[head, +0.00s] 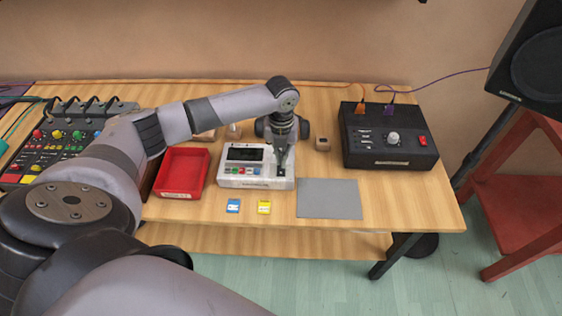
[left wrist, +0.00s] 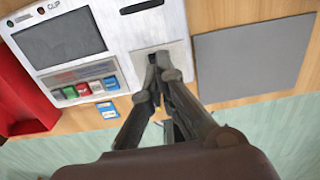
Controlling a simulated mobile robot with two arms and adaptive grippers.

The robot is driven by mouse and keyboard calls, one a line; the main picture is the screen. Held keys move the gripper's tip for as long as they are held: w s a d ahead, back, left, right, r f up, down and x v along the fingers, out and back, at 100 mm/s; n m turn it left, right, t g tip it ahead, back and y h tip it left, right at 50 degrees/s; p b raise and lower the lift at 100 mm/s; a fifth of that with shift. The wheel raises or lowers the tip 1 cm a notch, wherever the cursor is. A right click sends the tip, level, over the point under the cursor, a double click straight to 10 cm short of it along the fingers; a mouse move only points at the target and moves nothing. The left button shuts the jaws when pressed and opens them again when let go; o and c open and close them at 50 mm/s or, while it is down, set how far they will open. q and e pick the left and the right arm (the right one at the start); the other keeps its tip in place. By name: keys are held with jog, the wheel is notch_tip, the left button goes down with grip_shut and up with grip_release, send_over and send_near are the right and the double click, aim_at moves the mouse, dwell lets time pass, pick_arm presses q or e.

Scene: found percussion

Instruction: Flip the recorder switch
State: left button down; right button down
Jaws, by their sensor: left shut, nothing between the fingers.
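The white recorder (head: 232,180) stands on the wooden table, with a dark screen and a row of coloured buttons. It also shows in the left wrist view (left wrist: 118,50), with a grey switch panel on its right part. My left gripper (head: 282,170) is over the right part of the recorder, pointing down. In the left wrist view the fingers (left wrist: 157,75) are shut and empty, with their tips at the grey panel. The fingertips cover the switch, so its position is hidden. I cannot tell whether they touch it. My right gripper is not in view.
A red tray (head: 207,175) stands left of the recorder and a grey mat (head: 329,198) lies right of it. A blue card (head: 233,206) and a yellow card (head: 264,207) lie in front. A black box (head: 386,155) with a knob and a mixer (head: 42,150) flank them.

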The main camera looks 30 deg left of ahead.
pick_arm(q)
jog(key=shift+f+b, duration=0.35)
jog(key=shift+f, duration=0.5)
dwell(0.3)
jog(key=shift+s+f, duration=0.1)
jog(key=shift+f, duration=0.25)
notch_tip(320, 180, up, 2)
jog(key=shift+r+p, duration=0.1)
jog(key=shift+p, duration=0.9)
notch_tip(320, 180, up, 5)
jog(key=p, duration=0.5)
